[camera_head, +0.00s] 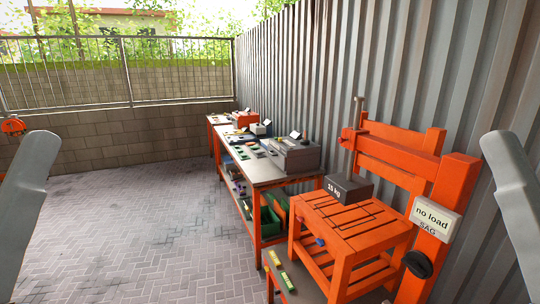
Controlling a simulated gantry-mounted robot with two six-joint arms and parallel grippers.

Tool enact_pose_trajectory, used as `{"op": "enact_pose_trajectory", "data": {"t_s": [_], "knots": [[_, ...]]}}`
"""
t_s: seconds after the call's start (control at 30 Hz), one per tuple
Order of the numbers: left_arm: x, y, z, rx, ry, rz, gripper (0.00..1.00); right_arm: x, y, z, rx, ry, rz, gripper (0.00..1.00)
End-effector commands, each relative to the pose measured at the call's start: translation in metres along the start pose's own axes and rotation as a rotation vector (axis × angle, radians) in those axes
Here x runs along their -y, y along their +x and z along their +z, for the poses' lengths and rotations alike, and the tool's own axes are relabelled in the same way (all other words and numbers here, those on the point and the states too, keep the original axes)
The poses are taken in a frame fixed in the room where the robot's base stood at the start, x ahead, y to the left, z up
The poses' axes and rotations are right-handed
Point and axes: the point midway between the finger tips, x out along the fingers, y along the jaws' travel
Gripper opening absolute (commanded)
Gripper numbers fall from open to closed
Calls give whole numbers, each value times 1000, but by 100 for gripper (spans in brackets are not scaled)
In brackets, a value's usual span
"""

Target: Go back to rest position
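A grey rounded part of my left arm shows at the left edge of the head view, and a similar grey part of my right arm shows at the right edge. Neither part touches anything that I can see. No gripper fingers show, so I cannot see whether either gripper holds anything.
An orange test stand (352,232) at right carries a dark 15 kg block (348,189) and a "no load" sign (432,219). A workbench (262,172) with boxes runs along the corrugated wall (420,75). The paved floor (130,225) at left is open.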

Motion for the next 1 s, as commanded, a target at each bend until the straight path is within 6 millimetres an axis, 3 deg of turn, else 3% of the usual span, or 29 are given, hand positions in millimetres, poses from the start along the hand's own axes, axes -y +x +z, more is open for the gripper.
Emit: {"op": "enact_pose_trajectory", "data": {"t_s": [0.03, 0.5, 0.6, 0.7, 0.87, 1.0], "knots": [[0, 34, -31, 1, 0, 0, 63, 0, 34, -31, 1, -1, 0, 64], [1, 202, -184, 2, 0, 0, 63, 0, 202, -183, 4, -3, 0, 64], [1, 227, -207, 2, 0, 0, 63, 0, 227, -206, 5, -4, 1, 64], [1, 240, -219, 2, 0, 0, 63, 0, 241, -218, 5, -4, 1, 64], [1, 242, -221, 3, 0, 0, 63, 0, 243, -220, 5, -4, 1, 64], [1, 240, -219, 3, 0, 0, 63, 0, 241, -218, 5, -4, 1, 87]]}}
